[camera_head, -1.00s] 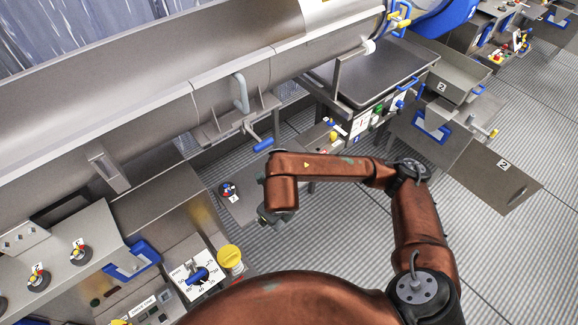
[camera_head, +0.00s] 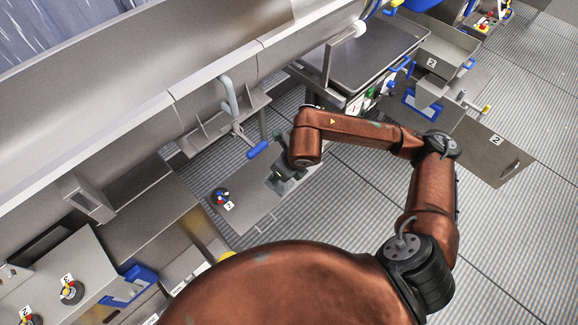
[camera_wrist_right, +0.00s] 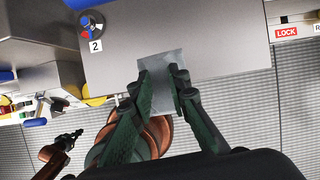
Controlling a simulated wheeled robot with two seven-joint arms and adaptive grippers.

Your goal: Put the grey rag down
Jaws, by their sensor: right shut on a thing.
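The grey rag (camera_wrist_right: 163,66) shows in the right wrist view as a pale square between the fingertips of my right gripper (camera_wrist_right: 161,75). The gripper is shut on it. Behind the rag is a flat metal shelf (camera_wrist_right: 118,72) with a label "2". I cannot tell whether the rag touches the shelf. In the head view my right gripper (camera_head: 285,178) is over the right part of this shelf (camera_head: 250,190); the rag is mostly hidden there. My left gripper (camera_wrist_right: 72,136) shows small at the lower left of the wrist view, its jaws too small to judge.
A round knob (camera_head: 220,197) sits at the shelf's left end. A control box (camera_head: 60,280) stands at the lower left. Ribbed floor (camera_head: 330,215) lies open right of the shelf.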

